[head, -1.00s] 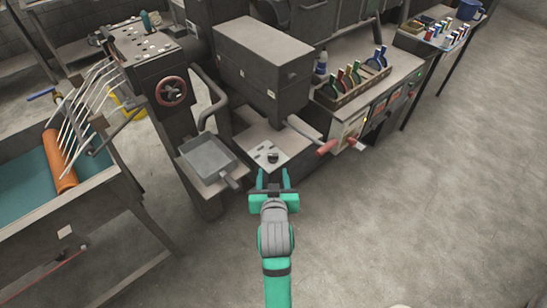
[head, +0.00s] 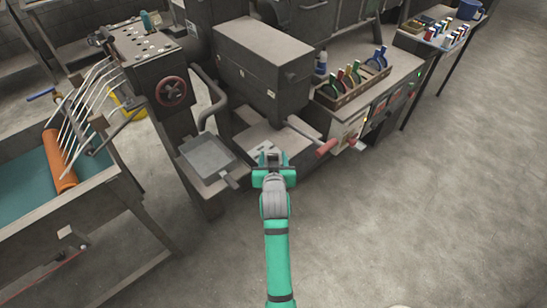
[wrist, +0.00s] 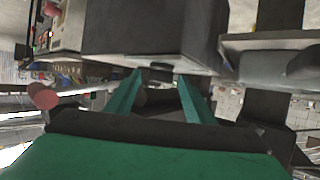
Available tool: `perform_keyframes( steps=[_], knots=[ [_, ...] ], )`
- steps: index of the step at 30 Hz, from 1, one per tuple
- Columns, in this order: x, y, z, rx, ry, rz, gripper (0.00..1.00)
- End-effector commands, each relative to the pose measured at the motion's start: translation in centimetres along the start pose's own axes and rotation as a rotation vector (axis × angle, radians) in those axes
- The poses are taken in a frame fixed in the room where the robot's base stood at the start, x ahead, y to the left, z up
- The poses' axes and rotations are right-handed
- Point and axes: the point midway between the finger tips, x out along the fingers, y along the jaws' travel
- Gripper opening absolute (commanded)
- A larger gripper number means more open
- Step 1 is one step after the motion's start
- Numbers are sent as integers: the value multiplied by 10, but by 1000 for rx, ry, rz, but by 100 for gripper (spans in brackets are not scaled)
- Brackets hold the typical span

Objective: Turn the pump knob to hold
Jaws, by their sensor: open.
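The pump knob, a small dark knob on the pale marked plate (head: 255,142) in front of the grey box-shaped housing (head: 262,65), is now mostly hidden behind my gripper in the head view. My gripper (head: 272,158) is at the knob's place, above the front of the plate. In the wrist view my gripper (wrist: 160,76) has its two teal fingers apart. A dark rounded shape shows low between them; I cannot tell if it is the knob or if the fingers touch it.
A red-handled lever (head: 326,147) sticks out just right of the plate. A square grey pan (head: 207,155) is close on the left. A red handwheel (head: 171,91) and a rack of coloured tools (head: 350,84) are farther off. The floor at right is clear.

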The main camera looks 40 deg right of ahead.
Motion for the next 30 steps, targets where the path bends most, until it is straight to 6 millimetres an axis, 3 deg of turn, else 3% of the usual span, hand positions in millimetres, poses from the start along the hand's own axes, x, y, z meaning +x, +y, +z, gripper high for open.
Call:
perform_keyframes(
  steps=[6,11,12,23,30],
  knots=[
    [0,0,0,0,0,0,48],
    [0,0,0,0,0,0,10],
    [0,0,0,0,0,0,7],
    [0,-2,0,14,-1,35,7],
    [0,-6,1,59,-1,147,7]
  ],
)
